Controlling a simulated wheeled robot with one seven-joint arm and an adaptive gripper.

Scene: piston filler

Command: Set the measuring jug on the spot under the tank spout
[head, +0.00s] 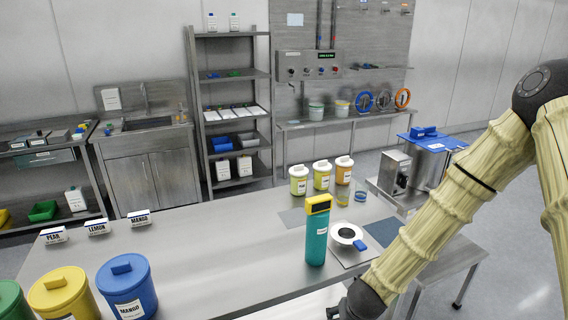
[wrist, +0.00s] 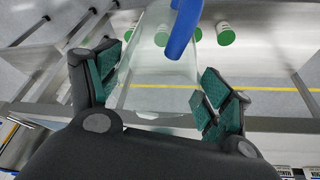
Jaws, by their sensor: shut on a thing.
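My gripper (wrist: 160,82) shows in the wrist view with its green-padded fingers on both sides of a clear measuring jug (wrist: 150,65), shut on it. The jug has a blue handle (wrist: 183,30) reaching up past the top edge. In the head view my arm reaches down to the bottom edge, and the jug is out of sight there. The steel tank (head: 428,165) with a blue lid (head: 425,140) stands at the right of the head view. The spout and the spot under it are not clearly visible; my arm covers part of that area.
A teal bottle (head: 316,240) with a yellow top stands beside a round-plated device (head: 346,238) on the steel table (head: 215,250). Lidded tubs, including a blue one (head: 127,285), fill the front left. The middle table is clear.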

